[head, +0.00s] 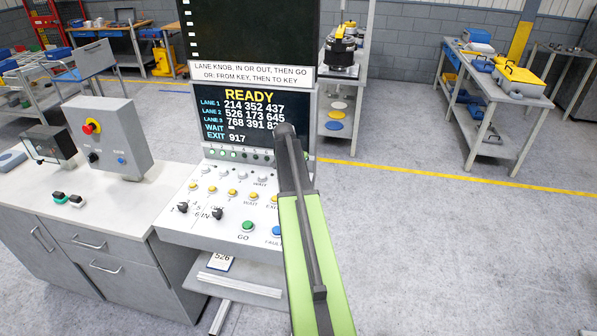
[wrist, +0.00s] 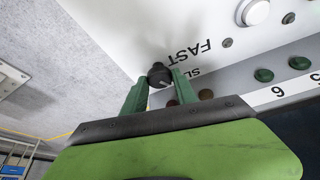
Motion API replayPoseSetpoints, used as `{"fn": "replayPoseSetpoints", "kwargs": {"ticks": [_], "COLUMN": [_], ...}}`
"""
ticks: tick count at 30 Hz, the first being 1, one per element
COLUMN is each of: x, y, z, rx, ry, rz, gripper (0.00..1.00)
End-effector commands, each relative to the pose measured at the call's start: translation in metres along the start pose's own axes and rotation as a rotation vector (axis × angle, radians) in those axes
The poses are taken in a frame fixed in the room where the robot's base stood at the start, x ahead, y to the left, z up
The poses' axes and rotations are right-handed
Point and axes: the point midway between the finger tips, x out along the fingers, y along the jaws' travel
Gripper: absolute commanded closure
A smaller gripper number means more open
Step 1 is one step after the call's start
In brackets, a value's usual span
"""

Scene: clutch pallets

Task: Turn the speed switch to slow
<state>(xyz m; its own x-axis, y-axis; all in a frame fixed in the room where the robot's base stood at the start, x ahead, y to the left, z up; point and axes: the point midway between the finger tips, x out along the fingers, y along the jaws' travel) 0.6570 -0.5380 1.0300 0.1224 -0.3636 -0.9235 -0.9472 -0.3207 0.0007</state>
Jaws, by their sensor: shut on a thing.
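The speed switch (wrist: 159,74) is a small black knob with a pale pointer line, on the white panel beside the printed words FAST (wrist: 188,54) and SL…, the latter partly covered. My gripper (wrist: 158,84) has its two green fingers on either side of the knob and is shut on it. In the wrist view the pointer line slants, and I cannot tell which word it points to. In the head view my green arm hides the switch and the fingers at the right of the white console (head: 185,235).
The console carries a green GO button (head: 247,226), a blue button (head: 277,231), yellow buttons and two black knobs. A READY screen (head: 240,120) stands behind it. A grey box with a red button (head: 91,127) stands at left.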

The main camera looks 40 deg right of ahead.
Motion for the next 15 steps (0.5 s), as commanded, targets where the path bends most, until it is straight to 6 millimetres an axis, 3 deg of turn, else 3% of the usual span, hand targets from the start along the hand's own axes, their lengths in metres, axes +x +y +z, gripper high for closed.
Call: {"fn": "replayPoseSetpoints", "kwargs": {"ticks": [15], "x": [-0.0005], "y": [-0.0037], "z": [0.0037], "rx": [0.043], "ry": [-0.008], "rz": [0.013], "gripper": [1.00]}}
